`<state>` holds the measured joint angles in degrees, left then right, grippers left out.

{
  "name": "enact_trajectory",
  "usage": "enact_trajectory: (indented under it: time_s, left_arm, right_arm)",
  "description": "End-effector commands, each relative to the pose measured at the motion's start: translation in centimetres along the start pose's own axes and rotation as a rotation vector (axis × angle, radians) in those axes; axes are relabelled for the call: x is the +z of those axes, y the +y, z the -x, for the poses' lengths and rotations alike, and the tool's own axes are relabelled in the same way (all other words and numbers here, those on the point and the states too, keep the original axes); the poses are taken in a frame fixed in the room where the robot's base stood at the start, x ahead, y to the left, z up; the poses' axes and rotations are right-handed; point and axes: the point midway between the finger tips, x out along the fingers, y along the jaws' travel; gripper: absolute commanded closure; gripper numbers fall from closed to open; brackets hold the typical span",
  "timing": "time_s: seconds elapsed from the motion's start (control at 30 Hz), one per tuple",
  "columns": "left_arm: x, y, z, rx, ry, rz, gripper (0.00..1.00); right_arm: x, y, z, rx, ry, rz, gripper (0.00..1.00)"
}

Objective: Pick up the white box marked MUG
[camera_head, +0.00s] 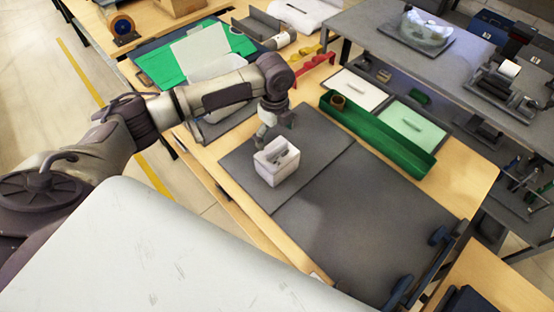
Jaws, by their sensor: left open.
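The white box (276,165) sits on the dark grey mat (240,160) on the wooden table. It has small dark marks on its top; I cannot read the word MUG at this size. My left gripper (267,138) points down at the back of the box's top, with its fingers open. I cannot tell whether the fingers touch the box. My right gripper is not in view.
A long green tray (385,139) holding a brown roll lies to the right. Behind it are a white tray (352,90) and a pale green tray (414,124). The front part of the dark mat is clear. A grey table (360,30) stands at the back right.

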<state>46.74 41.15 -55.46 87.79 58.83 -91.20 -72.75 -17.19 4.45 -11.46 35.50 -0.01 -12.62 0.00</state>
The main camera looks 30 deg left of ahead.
Motion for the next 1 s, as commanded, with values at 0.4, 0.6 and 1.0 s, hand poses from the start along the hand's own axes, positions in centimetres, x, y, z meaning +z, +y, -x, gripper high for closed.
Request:
enact_trajectory:
  time_s: [0.4, 0.6, 1.0]
  left_arm:
    - [-0.9, 0.1, -4.8, 0.002, 0.000, -0.001, 0.00]
    - [-0.9, 0.1, -5.0, 0.001, -0.001, -0.001, 0.00]
    - [-0.8, 0.1, -4.9, 0.001, -0.001, 0.000, 0.65]
  right_arm:
    - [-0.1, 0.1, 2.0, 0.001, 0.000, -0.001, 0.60]
    - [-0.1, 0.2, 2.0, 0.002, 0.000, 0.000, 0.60]
    - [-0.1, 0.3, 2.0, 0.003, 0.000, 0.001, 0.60]
